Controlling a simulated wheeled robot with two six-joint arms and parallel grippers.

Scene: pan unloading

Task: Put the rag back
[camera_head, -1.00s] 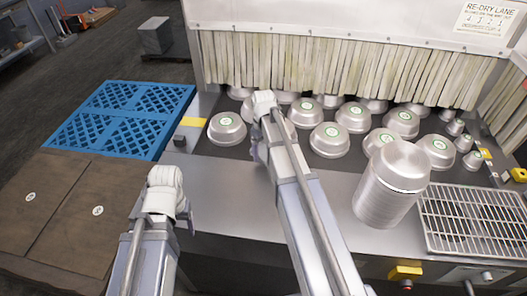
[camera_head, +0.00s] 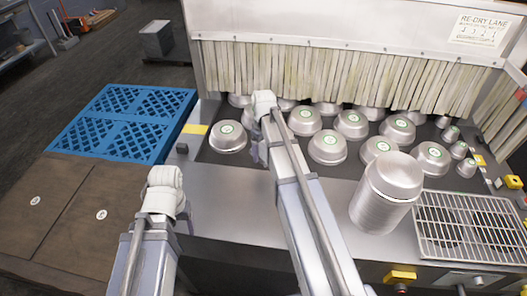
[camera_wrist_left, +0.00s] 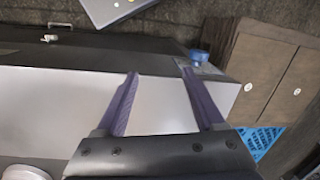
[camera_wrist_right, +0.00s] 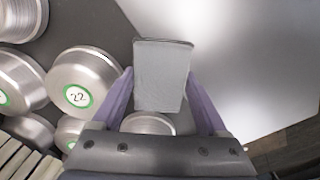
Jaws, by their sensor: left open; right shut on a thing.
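A grey, flat-sided piece that looks like the rag (camera_wrist_right: 162,85) is between the fingers of my right gripper (camera_wrist_right: 162,74) in the right wrist view. That gripper is shut on it, above the dark belt with pans. In the head view the right wrist (camera_head: 264,104) is over the left part of the belt, and its fingers are mostly hidden by the arm. My left gripper (camera_wrist_left: 160,73) is open and empty above the grey metal ledge (camera_wrist_left: 60,100). In the head view its fingers are hidden behind the white wrist (camera_head: 166,195).
Several upturned pans (camera_head: 327,147) with green labels sit on the belt before a strip curtain (camera_head: 330,75). A pan stack (camera_head: 385,195) stands on the ledge beside a wire rack (camera_head: 465,228). A blue pallet (camera_head: 120,122) and brown boards (camera_head: 75,215) lie left.

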